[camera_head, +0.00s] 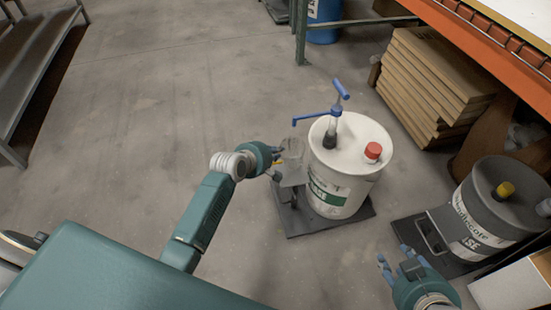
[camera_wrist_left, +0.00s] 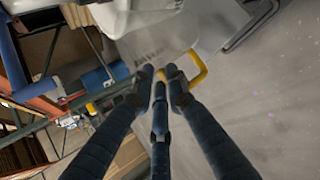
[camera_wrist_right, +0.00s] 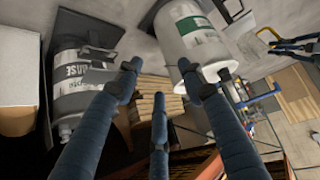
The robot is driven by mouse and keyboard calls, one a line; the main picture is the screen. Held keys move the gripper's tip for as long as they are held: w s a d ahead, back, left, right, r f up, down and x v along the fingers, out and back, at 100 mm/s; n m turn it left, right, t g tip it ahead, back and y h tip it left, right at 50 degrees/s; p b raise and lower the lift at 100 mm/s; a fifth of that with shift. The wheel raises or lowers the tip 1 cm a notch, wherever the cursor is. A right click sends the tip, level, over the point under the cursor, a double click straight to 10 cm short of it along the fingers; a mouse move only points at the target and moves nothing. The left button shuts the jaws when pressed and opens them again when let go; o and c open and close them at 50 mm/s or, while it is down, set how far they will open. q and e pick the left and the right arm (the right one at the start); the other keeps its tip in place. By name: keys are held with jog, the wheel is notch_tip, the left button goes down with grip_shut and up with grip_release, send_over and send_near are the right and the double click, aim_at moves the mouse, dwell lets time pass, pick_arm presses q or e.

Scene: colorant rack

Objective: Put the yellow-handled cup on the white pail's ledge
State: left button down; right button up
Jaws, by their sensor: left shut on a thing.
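My left gripper (camera_head: 276,157) is shut on the cup's yellow handle (camera_wrist_left: 197,72), left of the pail. In the left wrist view its fingertips (camera_wrist_left: 160,78) close together at the handle, and the clear cup body is hard to make out. My right gripper (camera_head: 398,262) is open and empty, in front of the pail to the right. Its fingers are spread in the right wrist view (camera_wrist_right: 158,75).
A blue pump (camera_head: 335,120) and a red cap (camera_head: 373,151) stand on the pail's lid; the pump's spout reaches left above the cup. A dark grey drum (camera_head: 485,210) stands at right. Stacked boards (camera_head: 430,80) lie behind. The floor (camera_head: 130,120) at left is clear.

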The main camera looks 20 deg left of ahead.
pick_arm(q)
jog(key=shift+f+b, duration=0.55)
jog(key=shift+f, duration=0.95)
pick_arm(e)
jog(key=w+a+r+t+y, duration=0.1)
jog(key=w+a+r+t, duration=0.1)
jog(key=w+r, duration=0.3)
jog(key=shift+w+a+r+t, duration=0.15)
jog(key=shift+w+r+t, duration=0.2)
jog(key=shift+t, duration=0.55)
pick_arm(q)
jog(key=shift+f, duration=0.2)
jog(key=c, duration=1.7)
grip_release()
jog(key=shift+o, duration=0.2)
pick_arm(e)
jog(key=shift+w, duration=0.1)
pick_arm(q)
jog(key=shift+r, duration=0.1)
